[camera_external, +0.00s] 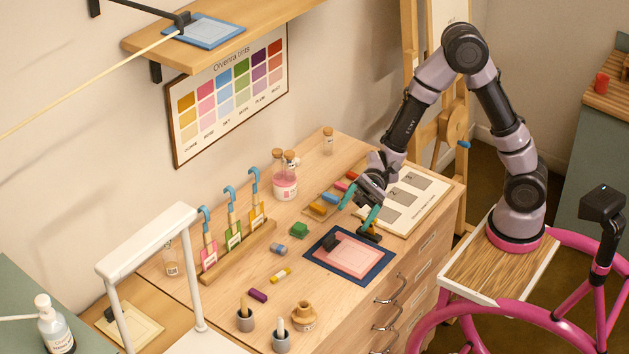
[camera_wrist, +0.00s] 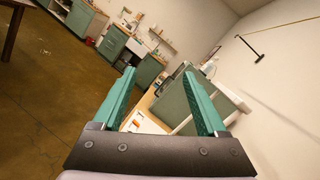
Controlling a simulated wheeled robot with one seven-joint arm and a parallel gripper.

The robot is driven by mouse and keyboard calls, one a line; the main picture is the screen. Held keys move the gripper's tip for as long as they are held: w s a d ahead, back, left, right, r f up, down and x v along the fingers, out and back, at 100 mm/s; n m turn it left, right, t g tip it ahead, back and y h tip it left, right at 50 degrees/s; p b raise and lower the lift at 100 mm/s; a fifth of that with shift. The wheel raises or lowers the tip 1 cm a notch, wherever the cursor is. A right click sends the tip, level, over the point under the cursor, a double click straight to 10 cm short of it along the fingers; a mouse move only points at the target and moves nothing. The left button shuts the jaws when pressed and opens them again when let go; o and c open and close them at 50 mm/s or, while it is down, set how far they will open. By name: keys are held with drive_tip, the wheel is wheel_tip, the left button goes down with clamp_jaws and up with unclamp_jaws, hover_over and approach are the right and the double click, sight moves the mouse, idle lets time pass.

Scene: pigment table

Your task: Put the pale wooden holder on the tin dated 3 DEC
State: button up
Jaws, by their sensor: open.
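A pale tan wooden piece with a narrower raised top (camera_external: 303,316), which looks like the holder, stands upright near the table's front edge in the external view. I cannot read a date anywhere, so I cannot tell which thing is the 3 DEC tin. My gripper (camera_external: 358,212) is open, its teal fingers apart, above the right part of the table and far from the wooden piece. A small dark and yellow object (camera_external: 370,233) lies just below the fingers. In the wrist view my open gripper (camera_wrist: 158,75) has nothing between its fingers and faces the room.
Two grey cups with pale sticks (camera_external: 245,318) (camera_external: 281,342) stand left of the wooden piece. A pink sheet on a blue mat (camera_external: 316,263), coloured blocks (camera_external: 299,230), a tagged rack (camera_external: 232,249) and a corked bottle (camera_external: 285,184) share the table. A white frame (camera_external: 113,298) rises at left.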

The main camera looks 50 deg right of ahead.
drive_tip(key=d+r+n+t+h, duration=0.2)
drive_tip(key=d+t+h, duration=0.4)
drive_tip(key=d, duration=1.4)
drive_tip(key=s+d+r+n+t+h, duration=0.1)
drive_tip(key=d+r+t+h, duration=0.3)
drive_tip(key=d+h, duration=0.6)
drive_tip(key=d+t, duration=0.2)
drive_tip(key=d, duration=0.9)
drive_tip(key=shift+s+d+r+n+t+h, duration=0.15)
drive_tip(key=shift+s+d+n+t+h, duration=0.15)
drive_tip(key=shift+n+h, duration=0.1)
